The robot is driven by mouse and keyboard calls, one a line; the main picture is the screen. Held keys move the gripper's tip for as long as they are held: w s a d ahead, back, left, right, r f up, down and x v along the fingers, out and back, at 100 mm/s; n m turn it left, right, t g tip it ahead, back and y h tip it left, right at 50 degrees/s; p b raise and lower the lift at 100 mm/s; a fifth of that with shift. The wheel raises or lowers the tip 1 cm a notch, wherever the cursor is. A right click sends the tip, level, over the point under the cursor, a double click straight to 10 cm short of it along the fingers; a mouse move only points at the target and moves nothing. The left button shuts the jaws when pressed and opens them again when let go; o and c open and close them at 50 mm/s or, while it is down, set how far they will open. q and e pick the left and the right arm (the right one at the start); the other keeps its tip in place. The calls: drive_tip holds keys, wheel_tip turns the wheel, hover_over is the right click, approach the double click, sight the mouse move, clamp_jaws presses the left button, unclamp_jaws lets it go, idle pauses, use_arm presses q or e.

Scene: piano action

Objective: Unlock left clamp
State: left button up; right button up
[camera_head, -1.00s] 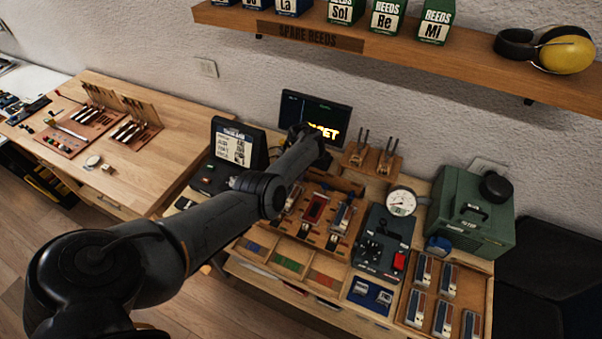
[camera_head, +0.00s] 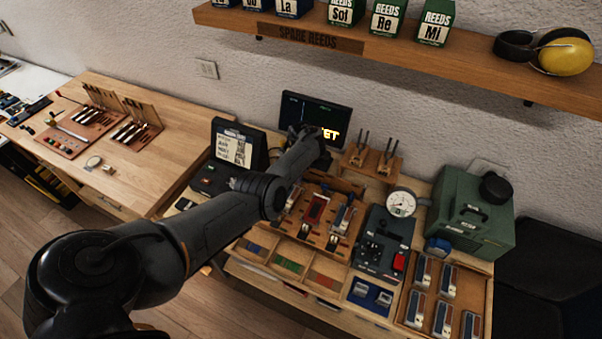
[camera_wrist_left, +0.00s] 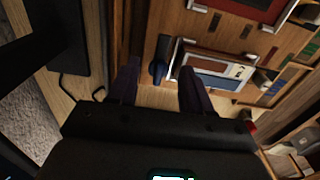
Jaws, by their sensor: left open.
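My left gripper (camera_wrist_left: 159,68) is open in the left wrist view, with its two dark fingers apart. A dark upright lever with a blue end (camera_wrist_left: 159,62) shows between the fingertips, beside a silver-framed plate with blue and red strips (camera_wrist_left: 213,70). It looks like a clamp lever; I cannot tell whether a finger touches it. In the head view my left arm reaches over the wooden fixture with a red plate (camera_head: 316,208) and a blue-grey clamp-like part (camera_head: 343,216) at its right. The arm hides the fixture's left side and my left fingertips. My right gripper is not in view.
A monitor (camera_head: 316,112) and a dark sign unit (camera_head: 237,147) stand behind the arm. A dial gauge (camera_head: 401,203), a dark control box with a red switch (camera_head: 383,243) and a green machine (camera_head: 472,213) are at the right. A shelf (camera_head: 400,51) hangs above.

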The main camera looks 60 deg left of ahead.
use_arm(q)
wheel_tip(320, 180, up, 10)
drive_tip(key=p, duration=0.3)
drive_tip(key=shift+f, duration=0.1)
idle(0.4)
drive_tip(key=s+d+r+m+t+y+p, duration=0.1)
drive_tip(key=s+d+m+p, duration=0.35)
drive_tip(key=d+m, duration=0.5)
drive_tip(key=s+d+r+m+t+y+p, duration=0.2)
drive_tip(key=s+d+m+p, duration=0.3)
drive_tip(key=d+m, duration=0.5)
drive_tip(key=s+d+r+m+h, duration=0.1)
drive_tip(key=s+d+r+m, duration=0.2)
drive_tip(key=s+d+r, duration=0.2)
drive_tip(key=s+d+r+m+h+p, duration=0.1)
drive_tip(key=s+d+r+m, duration=0.3)
drive_tip(key=s+d, duration=0.6)
drive_tip(key=d+r+h, duration=0.1)
drive_tip(key=d, duration=0.2)
drive_tip(key=shift+t+p, duration=0.3)
